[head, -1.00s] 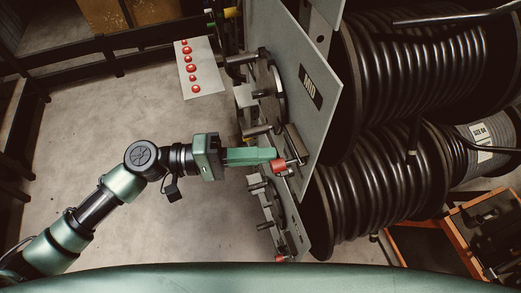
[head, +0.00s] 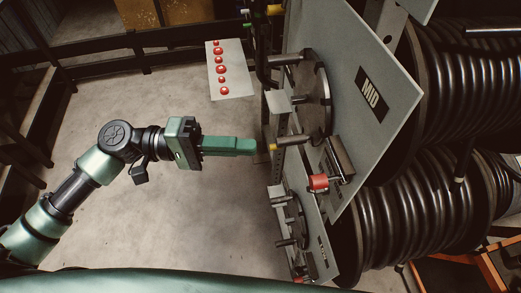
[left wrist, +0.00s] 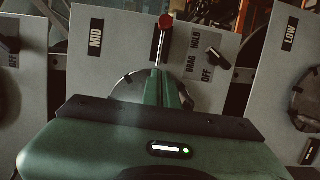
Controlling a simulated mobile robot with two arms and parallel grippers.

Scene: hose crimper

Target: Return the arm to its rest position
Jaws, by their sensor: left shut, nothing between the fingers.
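My left gripper (head: 254,147) comes in from the left in the head view. Its green fingers are shut with nothing between them, and they point right toward the machine. In the head view the fingertips stand left of the red-knobbed lever (head: 318,182) on the MID panel (head: 372,110), apart from it. In the left wrist view the shut fingers (left wrist: 166,92) point up toward the MID panel (left wrist: 120,38), and the red knob (left wrist: 165,22) shows beyond their tips. My right gripper is not in view.
Large reels of black hose (head: 430,195) stand behind the panels on the right. A plate with several red buttons (head: 221,69) is near the top middle. The left wrist view shows a LOW panel (left wrist: 290,60) at right. Concrete floor (head: 190,220) is open below my arm.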

